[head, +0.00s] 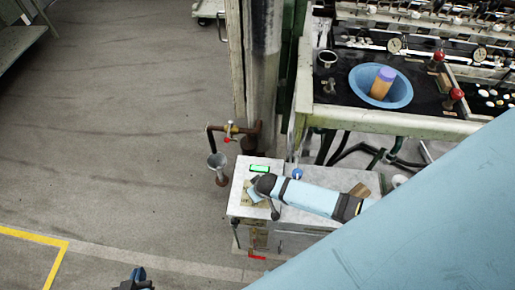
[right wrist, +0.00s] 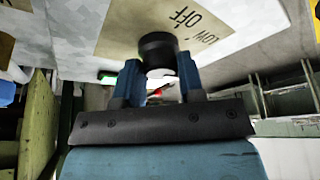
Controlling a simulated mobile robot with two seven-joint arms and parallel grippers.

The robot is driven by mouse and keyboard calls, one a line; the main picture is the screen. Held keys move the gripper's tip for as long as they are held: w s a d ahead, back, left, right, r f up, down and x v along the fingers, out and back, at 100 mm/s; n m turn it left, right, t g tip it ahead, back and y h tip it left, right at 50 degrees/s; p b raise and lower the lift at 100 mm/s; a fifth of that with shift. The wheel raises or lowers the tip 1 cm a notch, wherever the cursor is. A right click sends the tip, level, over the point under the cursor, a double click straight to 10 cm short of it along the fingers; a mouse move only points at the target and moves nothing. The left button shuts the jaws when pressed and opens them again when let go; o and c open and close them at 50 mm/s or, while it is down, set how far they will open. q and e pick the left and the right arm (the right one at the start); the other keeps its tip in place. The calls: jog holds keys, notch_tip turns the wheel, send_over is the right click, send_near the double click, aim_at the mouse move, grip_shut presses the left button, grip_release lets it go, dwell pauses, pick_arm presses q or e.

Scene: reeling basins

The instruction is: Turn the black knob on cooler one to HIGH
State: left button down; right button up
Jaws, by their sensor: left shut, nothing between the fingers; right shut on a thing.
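The black knob (right wrist: 158,50) sits on a tan label plate (right wrist: 205,28) in the right wrist view, with OFF and LOW readable, upside down in the picture. My right gripper (right wrist: 158,76) is shut on the knob, one blue finger at each side. HIGH and the knob's pointer cannot be made out. In the head view cooler one, a pale box (head: 236,205), stands at the foot of a column, and my right arm reaches over its top to the tan plate (head: 248,203), hiding the knob. My left gripper (head: 138,273) is at the bottom edge of the head view, shut and empty, away from the cooler.
A bench with a blue basin (head: 399,95) is behind. The floor at left is clear.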

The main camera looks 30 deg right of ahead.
jog(key=o, duration=0.9)
jog(key=v, duration=1.4)
jog(key=shift+p, duration=0.35)
jog(key=shift+f, duration=0.1)
